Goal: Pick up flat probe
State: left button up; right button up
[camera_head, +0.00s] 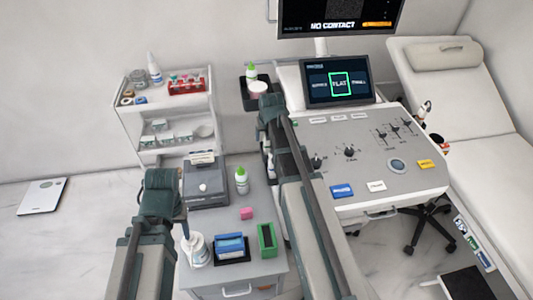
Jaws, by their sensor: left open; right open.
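The console screen (338,82) shows several labels, with FLAT framed in green. I cannot tell for sure which thing is the flat probe. A small white, dark-tipped item (424,109) stands at the console's right edge. Dark parts at the console's left edge are largely hidden behind my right arm. My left gripper (182,216) is open and empty at the left side of the grey cart, by the white tub. My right gripper (265,152) is open at the console's left edge, partly hidden by its own arm.
An exam couch (480,130) is at far right.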

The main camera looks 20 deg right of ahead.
jog(key=shift+b+x, duration=0.35)
jog(key=shift+x, duration=0.55)
pick_arm(q)
jog(key=shift+f, duration=0.75)
pick_arm(e)
jog(key=shift+r, duration=0.1)
grip_shut()
jog(key=shift+r, duration=0.1)
notch_tip(320, 180, up, 10)
jog(key=p, duration=1)
pick_arm(q)
notch_tip(320, 180, up, 10)
pick_arm(e)
jog(key=shift+a, duration=0.1)
